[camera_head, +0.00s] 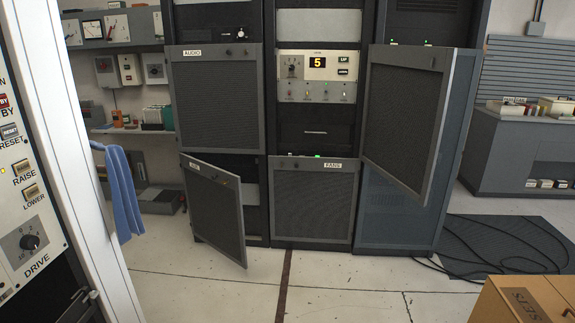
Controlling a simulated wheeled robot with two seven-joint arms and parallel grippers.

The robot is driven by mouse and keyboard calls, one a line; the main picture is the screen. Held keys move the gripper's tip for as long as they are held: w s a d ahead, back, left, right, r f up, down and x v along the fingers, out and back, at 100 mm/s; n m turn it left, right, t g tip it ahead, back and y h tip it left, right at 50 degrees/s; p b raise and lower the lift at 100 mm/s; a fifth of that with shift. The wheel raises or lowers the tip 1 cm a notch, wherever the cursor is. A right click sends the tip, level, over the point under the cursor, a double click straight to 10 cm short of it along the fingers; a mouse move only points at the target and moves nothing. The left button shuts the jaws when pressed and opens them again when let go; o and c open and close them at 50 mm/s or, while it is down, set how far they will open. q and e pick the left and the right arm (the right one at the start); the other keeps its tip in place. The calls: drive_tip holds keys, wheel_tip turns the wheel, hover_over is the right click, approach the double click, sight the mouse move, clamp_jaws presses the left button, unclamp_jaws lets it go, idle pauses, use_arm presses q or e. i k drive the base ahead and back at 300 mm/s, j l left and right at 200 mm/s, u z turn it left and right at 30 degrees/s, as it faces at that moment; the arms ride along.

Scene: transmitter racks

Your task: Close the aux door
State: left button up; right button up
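Three racks stand ahead of me, and two of their doors are ajar. The lower left door (215,212) is a grey mesh panel swung out towards me, with a small label at its top left too small to read. The upper right door (402,118) is a larger mesh panel, also swung out, its free edge to the right. I cannot read "AUX" on either one, so I cannot tell which is the aux door. The audio door (216,103) and the fans door (313,201) look shut. Neither of my grippers is in view.
A control panel in a white frame (75,150) stands close on the left, with a blue cloth (123,190) hanging beside it. A cardboard box (522,302) is at the lower right. Black cables lie on a dark mat (510,243). The pale floor before the racks is clear.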

sight(216, 210)
drive_tip(key=i+u, duration=0.25)
drive_tip(key=i, duration=0.15)
drive_tip(key=i+l+u, duration=0.25)
drive_tip(key=i, duration=0.2)
drive_tip(key=i+l+u, duration=0.2)
drive_tip(key=i, duration=0.2)
drive_tip(key=i+l+u, duration=0.25)
drive_tip(key=i, duration=0.15)
drive_tip(key=j, duration=0.1)
